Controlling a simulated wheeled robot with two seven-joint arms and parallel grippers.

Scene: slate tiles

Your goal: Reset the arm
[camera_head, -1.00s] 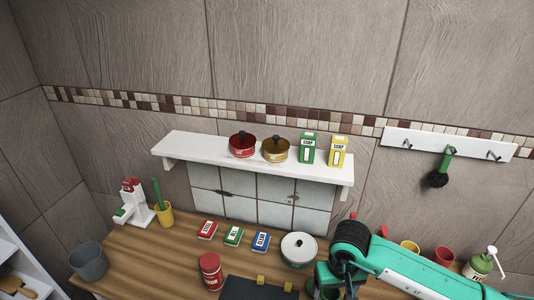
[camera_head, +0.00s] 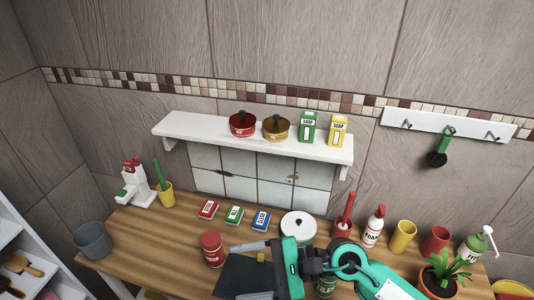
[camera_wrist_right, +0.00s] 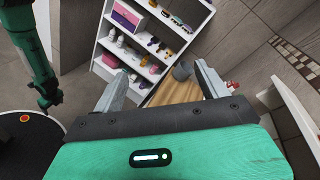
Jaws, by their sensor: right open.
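My right gripper (camera_head: 236,272) is over the front of the wooden counter, its two grey fingers spread and pointing left above a dark mat (camera_head: 232,278). Nothing is between the fingers. Its green arm (camera_head: 385,282) comes in from the lower right. In the right wrist view the open fingers (camera_wrist_right: 161,70) show at either side, with the counter and shelf unit beyond. A green arm part of mine (camera_wrist_right: 32,55) hangs at the left of that view.
A red can (camera_head: 212,249) and a white lidded pot (camera_head: 298,227) stand close to the right gripper. A potted plant (camera_head: 443,272) and cups are right of the arm. A wall shelf (camera_head: 200,130) holds pots and boxes. A grey bucket (camera_head: 92,240) stands at left.

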